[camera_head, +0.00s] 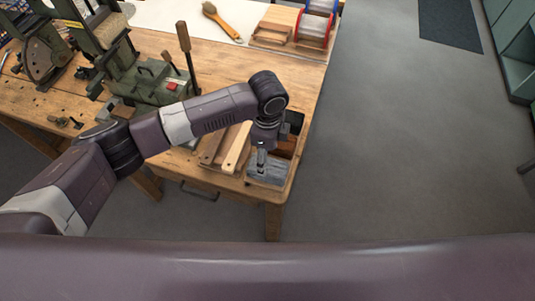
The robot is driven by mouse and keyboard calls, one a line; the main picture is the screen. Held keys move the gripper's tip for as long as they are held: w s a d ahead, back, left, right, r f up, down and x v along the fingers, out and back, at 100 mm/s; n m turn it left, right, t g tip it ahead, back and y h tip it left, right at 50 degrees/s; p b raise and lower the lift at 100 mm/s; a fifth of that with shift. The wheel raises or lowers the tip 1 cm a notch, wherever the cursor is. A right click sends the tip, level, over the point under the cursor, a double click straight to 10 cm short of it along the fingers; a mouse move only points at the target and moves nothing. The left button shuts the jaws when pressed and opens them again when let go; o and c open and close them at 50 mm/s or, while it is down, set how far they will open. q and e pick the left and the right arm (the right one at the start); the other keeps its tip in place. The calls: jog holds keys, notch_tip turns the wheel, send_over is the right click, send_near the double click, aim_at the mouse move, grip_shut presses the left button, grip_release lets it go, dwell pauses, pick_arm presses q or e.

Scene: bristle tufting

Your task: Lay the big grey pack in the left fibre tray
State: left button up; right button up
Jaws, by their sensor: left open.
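My left arm reaches in from the left over the workbench. My left gripper (261,166) points down at the bench's front right corner and is open. Directly below it is the grey pack (271,174), in what looks like the nearest of the fibre trays. The gripper's fingers are over or at the pack; I cannot tell whether they touch it. Behind the pack, brown fibre (284,147) and a dark tray section (294,122) show partly. My gripper and wrist hide part of the trays and pack. My right gripper is out of view.
Wooden brush backs (236,148) lie just left of the trays. A green machine (155,82) with an upright handle stands further left. Open floor lies right of the bench (297,92).

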aim_at(268, 166)
pick_arm(q)
notch_tip(268, 166, down, 8)
jog(key=b, duration=0.4)
jog(key=shift+r, duration=0.25)
jog(key=shift+f+b, duration=0.3)
jog(key=shift+f, duration=0.05)
jog(key=c, duration=1.1)
jog(key=shift+r, duration=0.1)
